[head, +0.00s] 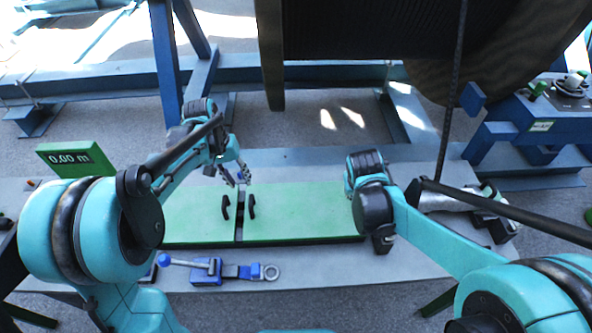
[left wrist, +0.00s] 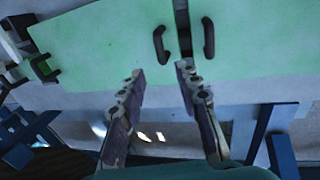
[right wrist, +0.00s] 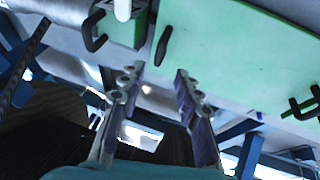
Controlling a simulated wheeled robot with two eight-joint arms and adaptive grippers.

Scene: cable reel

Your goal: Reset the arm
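My left gripper (head: 240,175) is open and empty above the back edge of the green panels, behind two black handles. In the left wrist view my left gripper (left wrist: 160,70) shows two spread fingers with nothing between them, and the green panel (left wrist: 100,45) with the black handles (left wrist: 208,38) lies beyond the tips. My right arm (head: 425,230) reaches in over the right end of the panels; its fingers are hidden in the head view. In the right wrist view my right gripper (right wrist: 158,72) is open and empty, short of a green panel (right wrist: 235,50).
A large dark cable reel (head: 380,35) hangs at the back with a cable running down at the right. A blue tool (head: 208,270) lies on the grey bench near its front edge. A white cylindrical tool (head: 450,200) lies at right. A length display (head: 75,158) stands at left.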

